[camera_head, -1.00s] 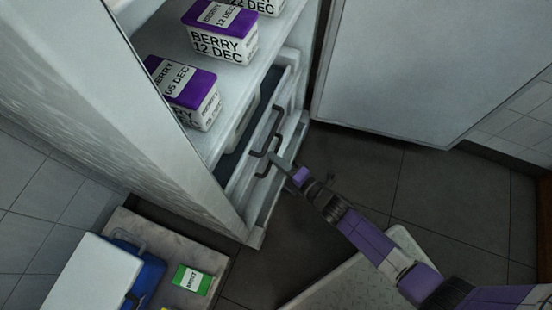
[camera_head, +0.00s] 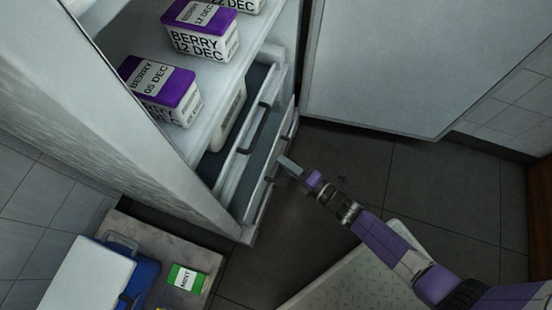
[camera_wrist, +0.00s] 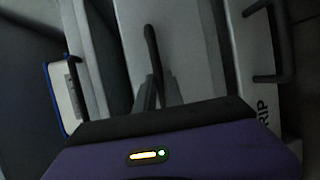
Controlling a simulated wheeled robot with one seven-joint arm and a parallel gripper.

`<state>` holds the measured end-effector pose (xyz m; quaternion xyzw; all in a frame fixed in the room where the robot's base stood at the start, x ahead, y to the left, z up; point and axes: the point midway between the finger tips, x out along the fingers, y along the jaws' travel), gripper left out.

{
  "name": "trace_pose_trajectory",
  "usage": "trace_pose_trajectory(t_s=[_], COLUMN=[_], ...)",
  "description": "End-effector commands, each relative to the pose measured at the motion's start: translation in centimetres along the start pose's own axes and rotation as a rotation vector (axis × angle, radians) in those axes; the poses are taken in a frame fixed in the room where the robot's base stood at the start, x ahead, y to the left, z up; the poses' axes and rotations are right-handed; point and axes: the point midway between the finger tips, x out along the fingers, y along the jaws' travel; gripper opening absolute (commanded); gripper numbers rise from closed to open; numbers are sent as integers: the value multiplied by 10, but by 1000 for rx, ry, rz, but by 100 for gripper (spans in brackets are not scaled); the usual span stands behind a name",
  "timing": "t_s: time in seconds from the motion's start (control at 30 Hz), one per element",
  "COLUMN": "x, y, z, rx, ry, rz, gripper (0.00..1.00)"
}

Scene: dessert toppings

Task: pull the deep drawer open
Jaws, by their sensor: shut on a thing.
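The deep drawer (camera_head: 261,203) is the lower of two drawers in the open white fridge. It stands partly out, with a grey gap between its front and the upper drawer (camera_head: 236,170). My gripper (camera_head: 284,160) is at its dark bar handle (camera_head: 269,178), which my fingers partly hide in the head view. In the wrist view my fingers (camera_wrist: 157,92) are closed on this handle (camera_wrist: 151,45), in front of the pale drawer front (camera_wrist: 185,40).
Purple-lidded berry tubs (camera_head: 160,90) stand on the shelf above. The fridge door (camera_head: 400,70) is open at the right. A blue and white cool box (camera_head: 90,272) and a green mint pack (camera_head: 187,278) are at lower left.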

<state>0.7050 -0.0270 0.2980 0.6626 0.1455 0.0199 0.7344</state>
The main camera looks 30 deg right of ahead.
Motion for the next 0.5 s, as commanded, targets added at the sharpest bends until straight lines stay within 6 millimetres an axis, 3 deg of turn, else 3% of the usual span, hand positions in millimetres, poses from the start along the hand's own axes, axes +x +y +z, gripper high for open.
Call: trace_pose_trajectory(t_s=[0.5], x=[-88], y=[-22], z=[37], rx=[0], ry=[-4], rz=[-6], gripper=[0])
